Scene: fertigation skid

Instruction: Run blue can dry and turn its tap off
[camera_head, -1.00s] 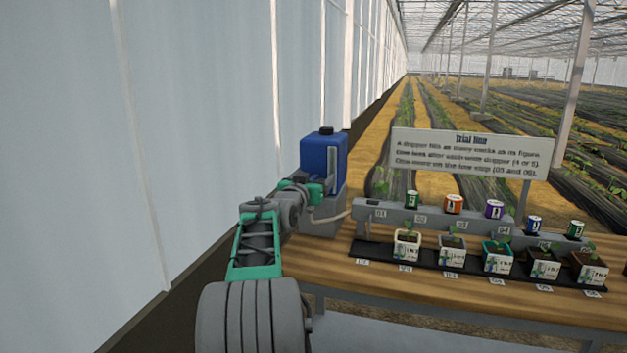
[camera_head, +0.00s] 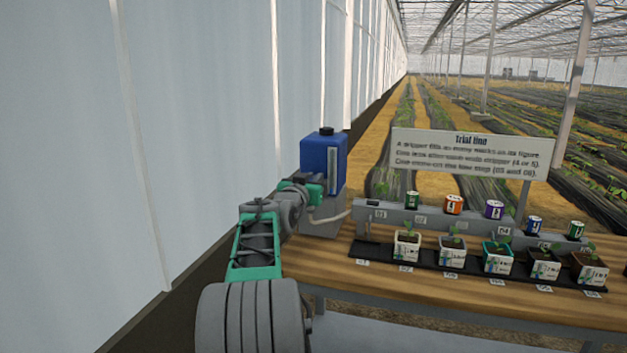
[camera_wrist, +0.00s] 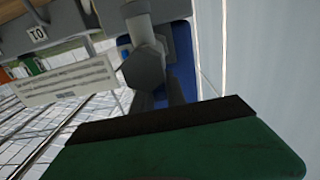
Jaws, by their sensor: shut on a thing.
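The blue can (camera_head: 318,155), with a black cap and a pale sight strip on its front, stands on a grey stand (camera_head: 322,222) at the left end of the bench. My gripper (camera_head: 315,191) is at the can's lower front, partly hidden by my own wrist. In the wrist view one green finger with a dark pad fills the bottom; the other finger is not clear. The grey tap (camera_wrist: 146,66) shows just beyond that pad, with the blue can (camera_wrist: 184,70) behind it. My gripper is shut on the tap. The liquid level is too small to read.
A Trial line sign (camera_head: 472,153) stands behind. The greenhouse wall (camera_head: 200,130) is close at left.

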